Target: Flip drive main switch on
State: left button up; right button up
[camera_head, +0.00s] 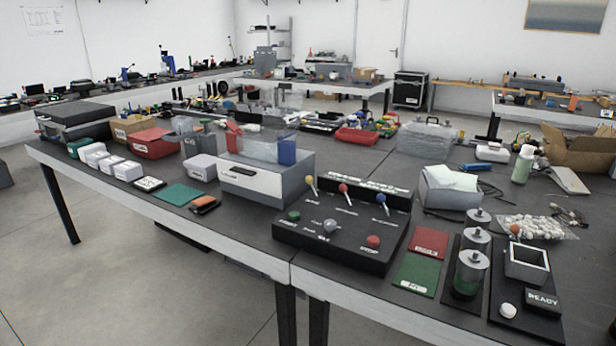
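A black control panel (300,236) sits near the front edge of the workbench. Its raised back part carries three levers, with a yellow knob (310,181), a red knob (343,188) and a blue knob (381,198). All three levers stick upward. On its flat front are a green button (294,216), a grey rotary knob (330,227) and a red button (373,241). The white labels are too small to read surely, so I cannot tell which control is the drive main switch. Neither of my grippers is in view.
Right of the panel lie a red card (430,242) and a green card (416,273), then metal-topped cylinders (469,274) and a small framed unit (527,263) beside a READY block (543,302). A grey-white box (265,183) stands left. Floor in front is clear.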

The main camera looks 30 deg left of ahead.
aim_at(309, 179)
jog(key=z, duration=2.25)
jog(key=k, duration=1.25)
jog(key=u, duration=1.8)
jog(key=i, duration=0.5)
